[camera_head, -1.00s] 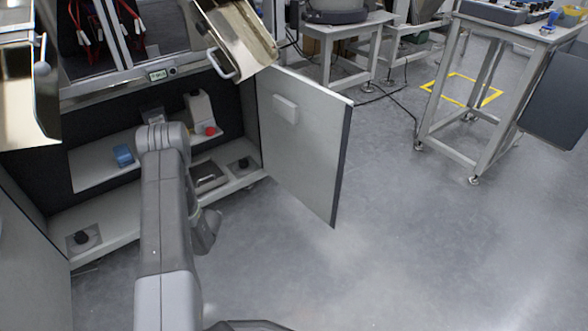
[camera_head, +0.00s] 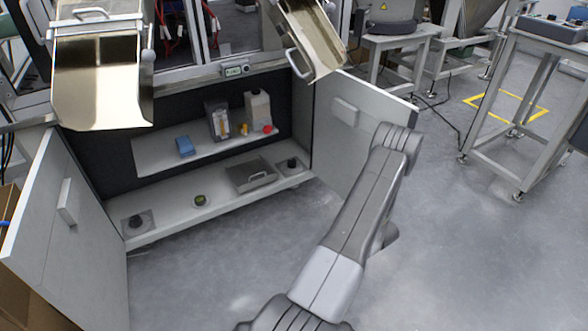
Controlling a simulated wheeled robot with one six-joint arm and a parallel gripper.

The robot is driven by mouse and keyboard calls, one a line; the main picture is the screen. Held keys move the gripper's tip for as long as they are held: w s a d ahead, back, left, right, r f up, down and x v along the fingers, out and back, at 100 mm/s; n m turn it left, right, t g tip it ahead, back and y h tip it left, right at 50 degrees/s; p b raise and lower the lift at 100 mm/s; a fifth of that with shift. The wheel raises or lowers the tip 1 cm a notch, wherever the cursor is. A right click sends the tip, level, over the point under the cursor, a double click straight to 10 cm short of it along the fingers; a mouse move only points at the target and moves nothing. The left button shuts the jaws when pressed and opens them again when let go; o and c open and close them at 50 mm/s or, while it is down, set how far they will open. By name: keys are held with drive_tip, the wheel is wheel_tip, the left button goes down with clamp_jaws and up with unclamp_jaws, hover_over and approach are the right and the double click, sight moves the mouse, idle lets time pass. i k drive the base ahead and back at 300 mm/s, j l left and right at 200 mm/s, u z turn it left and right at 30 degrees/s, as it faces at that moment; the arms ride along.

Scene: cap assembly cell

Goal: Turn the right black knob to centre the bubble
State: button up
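The right black knob (camera_head: 292,163) stands on a small plate at the right end of the cabinet's lower shelf. Another black knob (camera_head: 137,222) is at the left end of that shelf. A small round level (camera_head: 200,200) with a greenish face sits between them, nearer the left knob. The bubble in it is too small to make out. My arm reaches up on the right, in front of the open right door, well clear of both knobs. My gripper is not visible.
The open right door (camera_head: 362,150) and left door (camera_head: 62,205) flank the cabinet. A handled metal lid (camera_head: 250,176) lies on the lower shelf (camera_head: 228,195). A blue box (camera_head: 185,147) and bottles (camera_head: 258,108) are on the upper shelf. Metal chutes (camera_head: 103,85) hang above. The floor in front is clear.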

sight(292, 163)
drive_tip(key=i+j+z, duration=0.35)
drive_tip(key=i, duration=0.25)
drive_tip(key=i+j+z, duration=0.4)
drive_tip(key=i+j, duration=0.05)
drive_tip(key=i, duration=0.1)
